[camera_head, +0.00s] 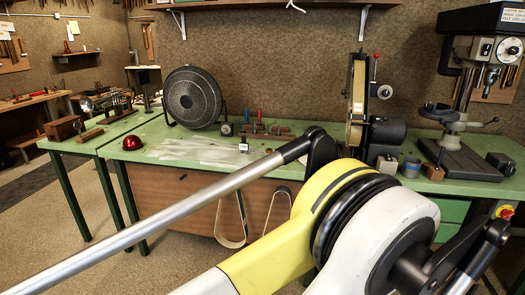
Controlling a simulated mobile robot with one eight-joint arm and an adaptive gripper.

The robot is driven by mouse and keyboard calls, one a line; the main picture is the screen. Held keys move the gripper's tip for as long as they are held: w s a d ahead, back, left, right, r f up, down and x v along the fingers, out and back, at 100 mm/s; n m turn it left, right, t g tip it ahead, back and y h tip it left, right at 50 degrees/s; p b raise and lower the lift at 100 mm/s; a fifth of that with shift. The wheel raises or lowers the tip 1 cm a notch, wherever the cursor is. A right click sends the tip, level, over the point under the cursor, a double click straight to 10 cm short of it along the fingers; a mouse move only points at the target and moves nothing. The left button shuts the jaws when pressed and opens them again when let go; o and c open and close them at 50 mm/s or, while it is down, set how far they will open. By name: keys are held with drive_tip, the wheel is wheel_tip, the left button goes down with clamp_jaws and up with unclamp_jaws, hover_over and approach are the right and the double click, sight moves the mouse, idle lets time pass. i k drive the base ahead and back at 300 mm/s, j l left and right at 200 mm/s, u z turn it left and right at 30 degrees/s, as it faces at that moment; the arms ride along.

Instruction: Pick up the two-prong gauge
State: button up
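I cannot pick out the two-prong gauge for certain. Several small tools lie on the green workbench (150,127). Among them are a small round dial-like item (226,129), a small pale-faced block (243,147) near the front edge, and a low wooden holder (266,134) with upright blue and red handles. All are too small to identify closely. My gripper is not seen; only my arm's links fill the lower middle and right, hiding part of the bench front.
A black round fan (193,97), a belt grinder (356,100) and a drill press (468,95) stand on the bench. A red dome (132,143) sits at its front left. Belts (231,222) hang below. Open floor (60,255) lies at left.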

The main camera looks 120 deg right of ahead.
sight(244, 146)
drive_tip(key=z, duration=3.9)
